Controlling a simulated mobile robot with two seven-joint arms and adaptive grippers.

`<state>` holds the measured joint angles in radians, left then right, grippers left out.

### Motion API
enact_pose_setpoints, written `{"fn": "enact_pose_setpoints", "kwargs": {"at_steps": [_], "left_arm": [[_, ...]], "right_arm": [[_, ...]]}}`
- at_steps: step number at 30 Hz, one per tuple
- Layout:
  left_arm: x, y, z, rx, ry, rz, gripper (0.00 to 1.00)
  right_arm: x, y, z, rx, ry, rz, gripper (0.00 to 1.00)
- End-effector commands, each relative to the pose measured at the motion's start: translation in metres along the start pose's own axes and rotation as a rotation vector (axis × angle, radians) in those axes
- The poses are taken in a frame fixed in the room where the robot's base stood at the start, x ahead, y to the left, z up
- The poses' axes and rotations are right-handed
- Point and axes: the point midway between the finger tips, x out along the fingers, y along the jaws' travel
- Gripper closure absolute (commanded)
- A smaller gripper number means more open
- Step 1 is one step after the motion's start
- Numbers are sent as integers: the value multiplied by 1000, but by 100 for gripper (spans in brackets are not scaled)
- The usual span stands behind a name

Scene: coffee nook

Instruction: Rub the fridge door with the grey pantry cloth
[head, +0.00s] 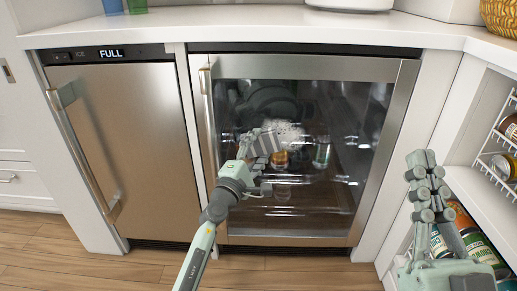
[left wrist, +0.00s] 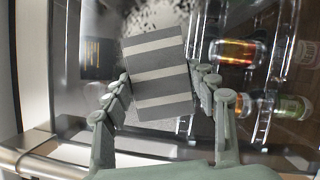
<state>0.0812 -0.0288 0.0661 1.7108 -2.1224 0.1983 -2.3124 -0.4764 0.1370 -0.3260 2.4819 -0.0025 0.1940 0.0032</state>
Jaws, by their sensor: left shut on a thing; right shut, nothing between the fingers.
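The fridge door (head: 345,190) is a closed glass door in a steel frame, in the middle of the head view, with bottles and cans showing behind the glass. A whitish speckled patch (head: 291,132) shows on the glass near the cloth. The grey cloth (head: 265,143) has pale stripes; it also fills the middle of the left wrist view (left wrist: 160,75). My left gripper (head: 256,156) is shut on the cloth and holds it in front of the glass; whether it touches is unclear. My right gripper (head: 422,163) is shut and empty at the right.
A steel ice machine (head: 128,130) with a long handle and a FULL display stands left of the fridge. The white counter (head: 250,25) runs above. Open shelves (head: 485,205) with cans and a wire rack (head: 495,145) are close to my right arm. The wooden floor is clear.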

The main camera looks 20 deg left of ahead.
Motion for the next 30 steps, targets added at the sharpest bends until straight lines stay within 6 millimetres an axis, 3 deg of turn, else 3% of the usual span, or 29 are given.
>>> {"fn": "enact_pose_setpoints", "kwargs": {"at_steps": [17,30], "left_arm": [[9,0,-3,0,0,1,65],[21,-8,26,-2,-1,0,65]], "right_arm": [[0,0,0,0,0,0,100],[7,0,-10,0,0,0,100]]}}
